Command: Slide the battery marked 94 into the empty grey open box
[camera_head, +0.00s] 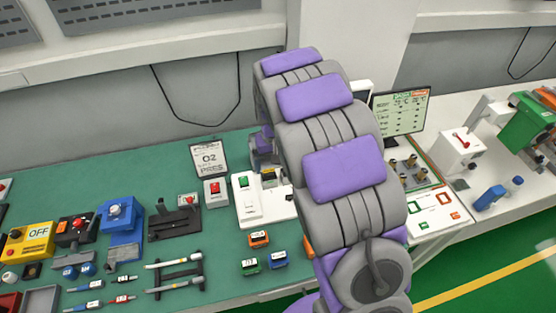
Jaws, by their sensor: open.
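Several small battery-like blocks lie on the green bench: an orange one (259,239), a green one (250,267) and a blue one (277,260). Another orange block (308,246) is partly hidden by my arm. Their markings are too small to read, so I cannot tell which is 94. A grey open box (41,301) sits at the lower left edge and looks empty; it is cut off by the frame. My gripper (266,168) is open, partly hidden behind my arm, above the white device, beyond the blocks. I see nothing clearly held.
A white device with a green button (248,198) and a red-button box (215,193) stand behind the blocks. An O2 sign (209,158) is behind them. Pens on a black rack (175,275) lie left. A monitor (401,112) stands right.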

